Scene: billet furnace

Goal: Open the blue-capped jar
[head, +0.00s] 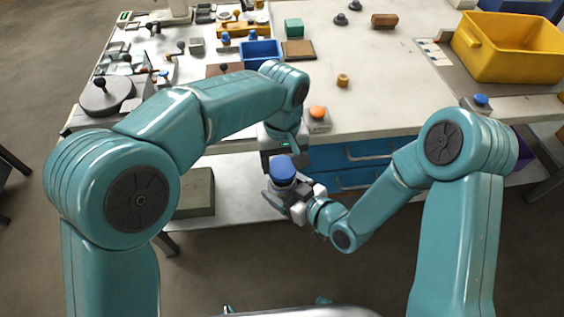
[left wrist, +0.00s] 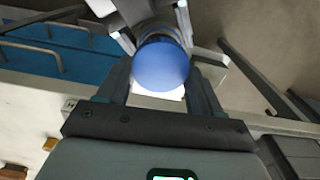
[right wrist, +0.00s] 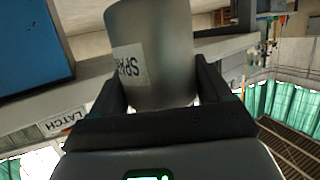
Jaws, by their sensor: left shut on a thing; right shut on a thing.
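The blue cap (head: 283,168) of the jar shows in the head view, in front of the bench and clear of it. In the left wrist view the cap (left wrist: 160,66) lies between the two fingers of my left gripper (left wrist: 162,82), which is shut on it. The grey jar body (right wrist: 152,45), with a white label reading "SPA", fills the right wrist view between the fingers of my right gripper (right wrist: 155,88), which is shut on it. In the head view the cap sits at the top of the jar. The body is mostly hidden there by the cap and my right gripper.
The white bench (head: 385,70) stands behind, with blue drawers (head: 362,152) below. An orange button on a box (head: 318,114) is near its front edge. A yellow bin (head: 510,50) and a blue knob (head: 481,99) are at right. The bench's middle is mostly clear.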

